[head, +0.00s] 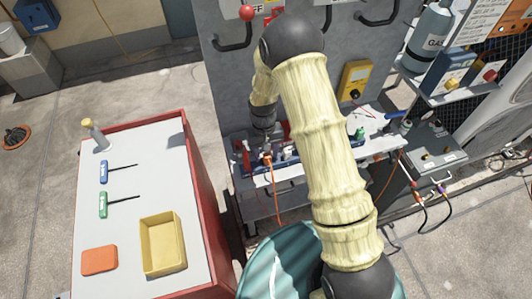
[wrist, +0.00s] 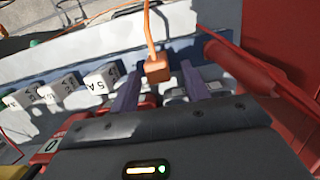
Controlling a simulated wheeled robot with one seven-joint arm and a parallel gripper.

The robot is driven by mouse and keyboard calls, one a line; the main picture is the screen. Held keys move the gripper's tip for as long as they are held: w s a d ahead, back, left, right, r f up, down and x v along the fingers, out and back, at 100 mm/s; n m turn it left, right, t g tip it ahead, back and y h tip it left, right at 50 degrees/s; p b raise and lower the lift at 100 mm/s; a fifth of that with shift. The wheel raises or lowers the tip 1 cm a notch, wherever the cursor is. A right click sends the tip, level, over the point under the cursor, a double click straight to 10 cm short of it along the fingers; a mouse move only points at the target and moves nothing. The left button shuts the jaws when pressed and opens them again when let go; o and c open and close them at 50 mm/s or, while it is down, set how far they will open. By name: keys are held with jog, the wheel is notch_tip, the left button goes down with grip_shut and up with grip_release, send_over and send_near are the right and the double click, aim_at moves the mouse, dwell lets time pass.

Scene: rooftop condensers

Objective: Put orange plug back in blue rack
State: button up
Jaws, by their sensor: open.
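The orange plug (wrist: 157,70) with its orange cord sits at the blue rack (wrist: 188,48), between the two fingertips of my gripper (wrist: 160,76). In the head view the plug (head: 267,157) shows just below my gripper (head: 264,150), with its cord hanging over the front of the shelf. My gripper is open, one dark finger on each side of the plug. I cannot tell whether the fingers touch it or how deep the plug sits. The blue rack (head: 249,168) is partly hidden by my arm.
Several white labelled blocks (wrist: 102,80) stand along the rack left of the plug in the wrist view. A red handled tool (wrist: 240,65) lies close on the right. A red cart (head: 130,220) with a yellow tray (head: 163,270) stands at left. A yellow meter (head: 355,79) is behind.

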notch_tip(320, 180, up, 7)
jog(key=w+b, duration=0.1)
jog(key=shift+a, duration=0.15)
jog(key=shift+f, duration=0.1)
dwell(0.4)
jog(key=s+d+r+m+t, duration=0.3)
jog(key=s+d+r+t, duration=0.1)
jog(key=s+d+r, duration=0.9)
jog(key=shift+s+d+r, duration=0.35)
jog(key=shift+s+d, duration=0.25)
jog(key=shift+s, duration=0.3)
dwell(0.9)
